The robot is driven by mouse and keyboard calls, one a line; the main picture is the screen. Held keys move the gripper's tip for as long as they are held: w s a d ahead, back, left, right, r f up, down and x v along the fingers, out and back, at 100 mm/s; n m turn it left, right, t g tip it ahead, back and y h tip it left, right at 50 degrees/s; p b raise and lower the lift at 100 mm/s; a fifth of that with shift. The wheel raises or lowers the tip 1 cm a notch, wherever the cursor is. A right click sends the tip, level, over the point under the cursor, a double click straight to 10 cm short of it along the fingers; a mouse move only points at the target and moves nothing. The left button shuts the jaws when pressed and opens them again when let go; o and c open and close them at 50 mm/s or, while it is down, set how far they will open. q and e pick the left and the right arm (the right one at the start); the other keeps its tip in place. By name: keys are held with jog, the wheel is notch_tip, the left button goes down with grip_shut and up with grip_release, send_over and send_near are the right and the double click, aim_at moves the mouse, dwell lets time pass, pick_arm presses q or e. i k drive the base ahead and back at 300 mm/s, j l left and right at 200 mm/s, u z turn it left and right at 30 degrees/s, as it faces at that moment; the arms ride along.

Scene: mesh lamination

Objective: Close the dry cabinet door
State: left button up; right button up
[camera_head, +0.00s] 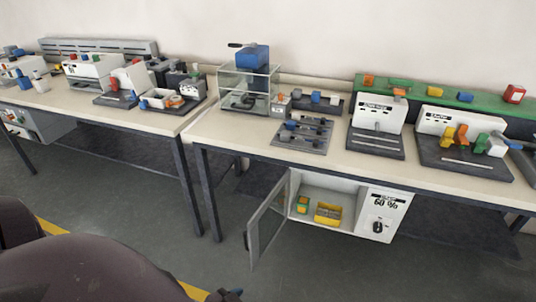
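The dry cabinet (373,193) hangs under the right table. It is white, with a front panel reading "60 %" and a dark knob on the right. Its door (268,226) is a grey frame with a see-through pane. The door stands wide open, swung out from the cabinet's left side. Inside the cabinet are a yellow bin (328,213) and a small green-and-yellow item (303,204). Dark rounded parts of my own body fill the lower left corner.
The right table (228,130) carries a clear box with a blue top (250,70), white machines and small coloured parts. The left table (85,104) holds similar devices. Table legs stand left of the open door. Grey floor (130,215) in front is clear, with a yellow stripe.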

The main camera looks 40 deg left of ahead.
aim_at(256, 257)
jog(key=i+j+z, duration=0.1)
jog(key=j+z, duration=0.15)
jog(key=j, duration=0.45)
jog(key=i+j, duration=0.1)
jog(key=j, duration=1.65)
jog(key=k+j, duration=0.3)
jog(key=k+j+z, duration=0.1)
jog(key=k+j, duration=0.25)
jog(key=j, duration=0.15)
jog(key=k+j+z, duration=0.1)
jog(key=k+j, duration=0.25)
jog(key=j, duration=0.15)
jog(key=k+j+z, duration=0.1)
jog(key=k+j, duration=0.25)
jog(key=j, duration=0.15)
